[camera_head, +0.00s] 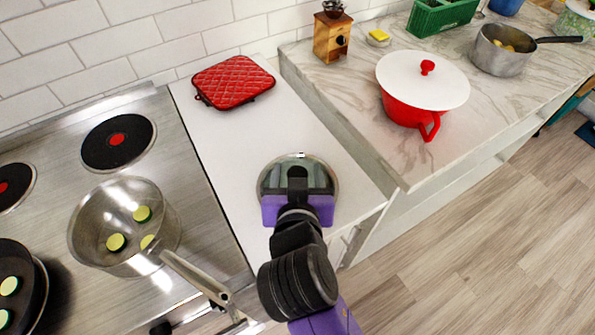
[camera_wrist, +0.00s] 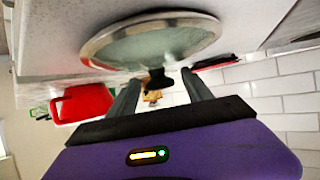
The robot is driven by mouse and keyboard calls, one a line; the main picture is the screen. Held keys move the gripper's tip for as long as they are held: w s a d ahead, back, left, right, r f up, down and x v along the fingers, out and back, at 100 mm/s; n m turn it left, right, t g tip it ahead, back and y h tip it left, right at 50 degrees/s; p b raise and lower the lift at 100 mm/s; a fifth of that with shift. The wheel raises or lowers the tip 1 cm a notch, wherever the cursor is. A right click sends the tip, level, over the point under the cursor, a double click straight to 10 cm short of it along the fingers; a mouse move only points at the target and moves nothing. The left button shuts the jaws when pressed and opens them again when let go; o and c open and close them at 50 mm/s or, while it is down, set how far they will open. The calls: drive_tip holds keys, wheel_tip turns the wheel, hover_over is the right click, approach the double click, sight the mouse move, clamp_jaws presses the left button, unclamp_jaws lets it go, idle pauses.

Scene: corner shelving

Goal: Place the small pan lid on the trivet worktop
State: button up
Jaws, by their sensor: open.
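The small pan lid (camera_head: 268,180) is round clear glass with a metal rim. It appears to lie flat on the white worktop (camera_head: 292,122), right of the stove. My gripper (camera_head: 297,182) is over it and hides its middle. In the wrist view, the lid (camera_wrist: 155,42) shows with its dark knob (camera_wrist: 157,80) between the fingers of my open gripper (camera_wrist: 161,78). There are visible gaps at both sides of the knob. A red quilted pad (camera_head: 234,82), probably the trivet, lies at the back of the same worktop.
A steel saucepan (camera_head: 90,228) with vegetable slices stands on the stove at left, its handle pointing towards my arm. A red pot (camera_head: 400,108) with a white lid and a wooden grinder (camera_head: 332,38) stand on the marble counter at right. White worktop between lid and pad is clear.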

drive_tip(key=shift+r, duration=0.1)
drive_tip(key=v, duration=1.2)
